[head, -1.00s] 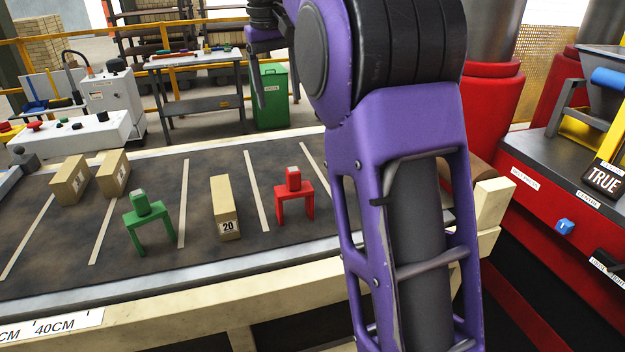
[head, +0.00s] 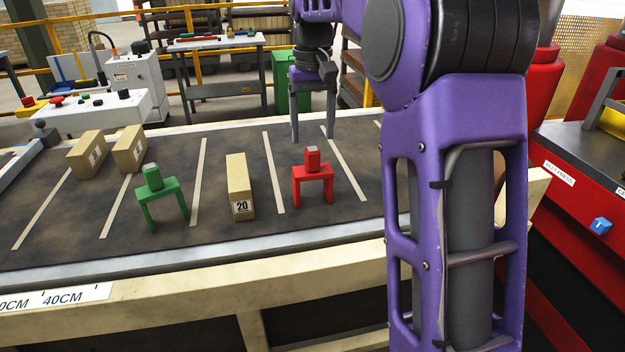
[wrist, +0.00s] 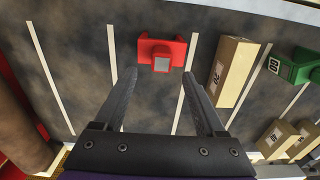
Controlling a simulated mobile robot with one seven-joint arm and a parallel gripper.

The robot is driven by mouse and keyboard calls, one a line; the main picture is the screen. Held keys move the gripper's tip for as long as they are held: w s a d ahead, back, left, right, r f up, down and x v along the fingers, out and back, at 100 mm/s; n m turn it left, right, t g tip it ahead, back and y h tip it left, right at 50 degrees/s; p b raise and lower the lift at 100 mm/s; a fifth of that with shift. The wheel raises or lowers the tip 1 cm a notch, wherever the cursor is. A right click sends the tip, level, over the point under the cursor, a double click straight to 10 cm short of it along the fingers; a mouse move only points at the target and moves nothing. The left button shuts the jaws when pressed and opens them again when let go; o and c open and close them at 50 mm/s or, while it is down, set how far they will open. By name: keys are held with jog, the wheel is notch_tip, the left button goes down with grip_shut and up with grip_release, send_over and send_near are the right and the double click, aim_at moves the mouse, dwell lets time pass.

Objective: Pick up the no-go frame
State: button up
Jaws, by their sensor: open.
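The red frame (head: 313,183), the likely no-go frame by its colour, stands upright on the dark belt with two legs and a red block with a grey top. In the wrist view the red frame (wrist: 175,50) lies just beyond the fingertips, roughly centred between them. My gripper (head: 312,137) is open and empty, pointing down above and behind the red frame in the head view. It also shows in the wrist view (wrist: 160,75), fingers spread wide. A similar green frame (head: 162,200) stands farther left.
A tan brick marked 20 (head: 240,188) stands between the two frames, close to the red one. Two more tan bricks (head: 88,155) (head: 129,150) stand at the left. The belt (head: 80,235) has pale stripes and is clear right of the red frame. A red press stands at right.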

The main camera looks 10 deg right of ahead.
aim_at(312, 149)
jog(key=shift+s+a+f+b, duration=0.1)
jog(key=shift+f+b, duration=0.15)
jog(key=shift+f, duration=0.65)
jog(key=shift+s+d+f+b, duration=0.1)
jog(key=shift+s+f+b, duration=0.1)
jog(key=shift+f, duration=0.75)
jog(key=shift+s+a+f+b, duration=0.1)
jog(key=shift+f+b, duration=0.15)
jog(key=shift+f, duration=0.65)
jog(key=shift+c, duration=0.3)
grip_shut()
